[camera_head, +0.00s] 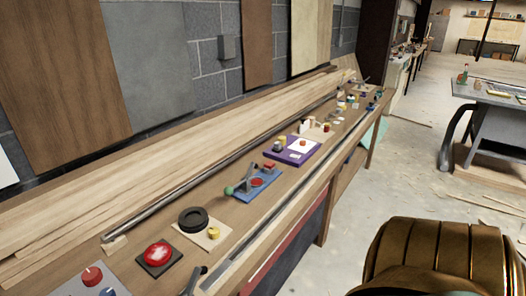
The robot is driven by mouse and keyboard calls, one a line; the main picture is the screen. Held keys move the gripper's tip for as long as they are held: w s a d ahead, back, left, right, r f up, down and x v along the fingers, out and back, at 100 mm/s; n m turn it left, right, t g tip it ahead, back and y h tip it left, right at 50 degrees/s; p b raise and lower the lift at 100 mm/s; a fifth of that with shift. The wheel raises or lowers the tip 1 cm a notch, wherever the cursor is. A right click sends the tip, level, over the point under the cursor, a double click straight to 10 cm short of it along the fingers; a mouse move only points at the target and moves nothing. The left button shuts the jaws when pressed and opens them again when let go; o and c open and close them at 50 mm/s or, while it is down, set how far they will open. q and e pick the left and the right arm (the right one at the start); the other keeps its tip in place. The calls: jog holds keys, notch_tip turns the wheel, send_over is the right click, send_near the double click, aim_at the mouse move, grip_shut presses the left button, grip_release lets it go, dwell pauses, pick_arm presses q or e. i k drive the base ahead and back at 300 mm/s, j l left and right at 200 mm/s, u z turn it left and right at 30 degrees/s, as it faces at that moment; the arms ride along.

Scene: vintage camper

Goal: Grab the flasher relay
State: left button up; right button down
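A long wooden workbench (330,185) runs along the wall and carries several small parts and devices. I cannot tell for certain which one is the flasher relay; many are too small to make out. Small yellow, white and dark pieces (325,126) sit in the bench's middle to far part. Neither of my grippers is in view. A bronze ribbed part at the lower right looks like part of my own arm.
On the bench are a red push button (158,254), a black ring (193,219), a blue plate with a lever (257,184) and a purple board (293,151). Long planks (150,180) lie behind. A grey table (495,105) stands at right. The floor between is open, with scattered wood scraps.

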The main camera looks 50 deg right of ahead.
aim_at(277, 146)
jog(key=l+z, duration=0.1)
jog(key=z, duration=1.75)
jog(key=i+l+u, duration=0.1)
jog(key=i+l, duration=0.2)
jog(key=i+l+u, duration=0.15)
jog(key=l, duration=0.25)
jog(key=i+l+u, duration=0.1)
jog(key=i+l, duration=0.25)
jog(key=i+l+u, duration=0.1)
jog(key=i+l, duration=0.15)
jog(key=l, duration=0.2)
jog(key=i+l+u, duration=0.15)
jog(key=l, duration=0.25)
jog(key=i, duration=0.05)
